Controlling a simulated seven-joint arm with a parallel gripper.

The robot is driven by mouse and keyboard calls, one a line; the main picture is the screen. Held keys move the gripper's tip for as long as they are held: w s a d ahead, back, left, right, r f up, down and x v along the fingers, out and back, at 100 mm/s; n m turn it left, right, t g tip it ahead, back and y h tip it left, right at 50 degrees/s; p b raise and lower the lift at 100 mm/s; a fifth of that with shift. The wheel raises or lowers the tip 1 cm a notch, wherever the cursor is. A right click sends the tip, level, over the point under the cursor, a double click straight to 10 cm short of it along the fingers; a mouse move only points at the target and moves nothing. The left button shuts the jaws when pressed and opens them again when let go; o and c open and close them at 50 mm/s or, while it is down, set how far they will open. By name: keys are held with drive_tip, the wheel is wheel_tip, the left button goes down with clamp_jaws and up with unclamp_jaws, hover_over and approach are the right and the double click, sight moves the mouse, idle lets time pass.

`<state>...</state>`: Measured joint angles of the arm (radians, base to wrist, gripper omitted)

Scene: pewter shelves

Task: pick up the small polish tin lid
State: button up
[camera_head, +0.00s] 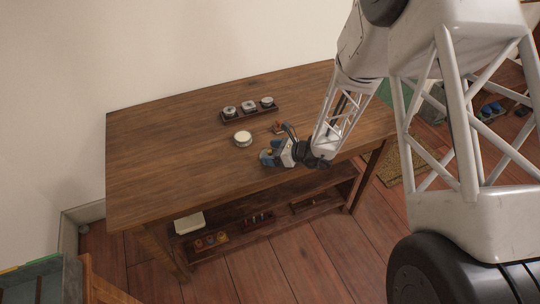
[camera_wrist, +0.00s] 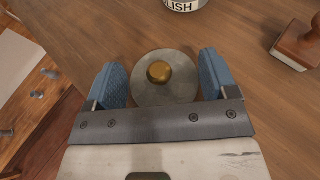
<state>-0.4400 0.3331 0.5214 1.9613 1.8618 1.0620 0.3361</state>
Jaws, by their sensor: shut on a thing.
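The small polish tin lid (camera_wrist: 148,91) is a grey metal disc with a round brass knob on top, seen in the wrist view. My gripper (camera_wrist: 164,82) is shut on it, with one blue padded finger at each side of its rim. In the head view my gripper (camera_head: 268,157) is low over the front part of the wooden table. The lid is too small and covered there to make out clearly. I cannot tell whether the lid touches the table. A white round tin (camera_head: 243,138) stands behind the gripper; its lettering "LISH" shows in the wrist view (camera_wrist: 184,4).
A wooden-handled stamp or brush (camera_wrist: 299,45) lies right of the gripper. The table's left half (camera_head: 160,165) is clear. Shelves below hold small items.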

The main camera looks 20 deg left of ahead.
sight(272, 151)
drive_tip(key=shift+s, duration=0.1)
drive_tip(key=shift+r, duration=0.85)
wheel_tip(272, 151, up, 2)
drive_tip(key=s+d+r, duration=0.1)
drive_tip(key=s+d, duration=0.8)
drive_tip(key=s, duration=0.3)
drive_tip(key=shift+s+d, duration=0.25)
drive_tip(key=shift+s, duration=0.15)
drive_tip(key=shift+r, duration=0.1)
drive_tip(key=w+a, duration=0.4)
drive_tip(key=a, duration=0.1)
drive_tip(key=w+a, duration=0.5)
drive_tip(key=shift+w+r, duration=0.15)
drive_tip(key=shift+r, duration=0.05)
drive_tip(key=w+a, duration=0.2)
drive_tip(key=a, duration=0.2)
drive_tip(key=w+a+r, duration=0.1)
drive_tip(key=w+a, duration=0.2)
drive_tip(key=a, duration=0.1)
drive_tip(key=w+a, duration=0.3)
drive_tip(key=a, duration=0.1)
drive_tip(key=shift+a+r, duration=0.1)
drive_tip(key=shift+r, duration=0.15)
